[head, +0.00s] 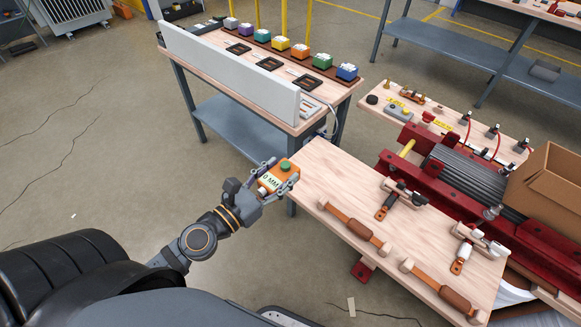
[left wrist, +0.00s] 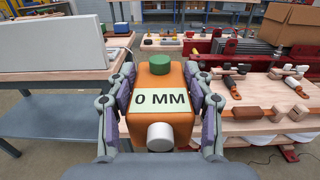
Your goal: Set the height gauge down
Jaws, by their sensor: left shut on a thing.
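The height gauge (head: 278,178) is an orange block with a green knob on top and a white label reading "0 MM". My left gripper (head: 268,180) is shut on it and holds it beside the left corner of the near wooden bench (head: 330,165). In the left wrist view the gauge (left wrist: 163,110) sits upright between the two fingers of the left gripper (left wrist: 160,105), with a white round knob facing the camera. Whether its underside touches anything is hidden. My right gripper is not in view.
Clamps (head: 402,193) and wooden-handled tools (head: 357,228) lie on the near bench; its far left part is bare. A red fixture with dark metal strips (head: 465,175) and a cardboard box (head: 550,185) stand at right. A table with a white barrier (head: 230,70) and several coloured blocks stands behind.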

